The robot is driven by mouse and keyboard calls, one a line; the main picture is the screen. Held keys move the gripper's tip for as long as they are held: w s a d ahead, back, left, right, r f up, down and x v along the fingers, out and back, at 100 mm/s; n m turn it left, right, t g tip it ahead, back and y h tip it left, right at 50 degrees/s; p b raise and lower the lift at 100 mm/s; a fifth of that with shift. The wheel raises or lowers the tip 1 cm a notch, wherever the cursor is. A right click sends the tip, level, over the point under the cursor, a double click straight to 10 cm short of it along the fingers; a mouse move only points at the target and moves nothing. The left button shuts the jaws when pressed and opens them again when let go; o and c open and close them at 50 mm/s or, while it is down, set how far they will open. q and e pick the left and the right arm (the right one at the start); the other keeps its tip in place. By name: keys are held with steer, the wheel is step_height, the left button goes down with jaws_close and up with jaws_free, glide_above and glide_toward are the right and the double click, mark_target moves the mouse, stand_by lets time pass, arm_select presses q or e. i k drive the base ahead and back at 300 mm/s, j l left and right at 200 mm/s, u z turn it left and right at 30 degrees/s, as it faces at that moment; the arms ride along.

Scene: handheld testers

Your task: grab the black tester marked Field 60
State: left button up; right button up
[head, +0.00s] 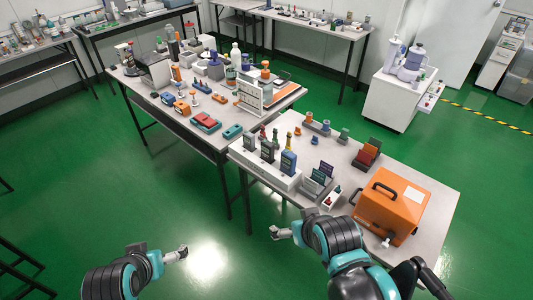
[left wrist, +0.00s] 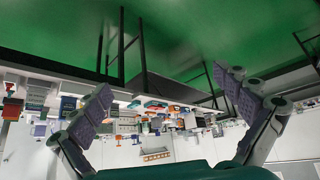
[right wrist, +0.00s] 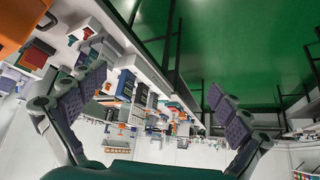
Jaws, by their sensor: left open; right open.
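Three handheld testers stand upright in a white holder (head: 262,172) on the near table: a dark grey one (head: 250,143) at left, a black one (head: 267,152) in the middle, a blue one (head: 288,163) at right. Their markings are too small to read, so I cannot tell which is Field 60. The testers also show, upside down, in the right wrist view, the blue one (right wrist: 125,85) nearest. My right gripper (head: 275,232) is open and empty, in front of the near table's front edge. My left gripper (head: 183,252) is open and empty over the floor, farther left.
An orange case (head: 393,208) with black handles stands at the near table's right. Small dark card-like items (head: 320,176) stand right of the holder. A second table (head: 190,128) with bottles and tools lies behind left. Green floor (head: 130,200) is clear at left.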

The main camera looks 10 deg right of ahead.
mark_target(268, 148)
steer(key=i, duration=0.5)
steer(key=i+j+z, duration=0.1)
steer(key=i+z, duration=0.25)
steer(key=i+j+z, duration=0.45)
steer(key=z, duration=0.2)
steer(key=i+z, duration=0.1)
steer(key=z, duration=0.15)
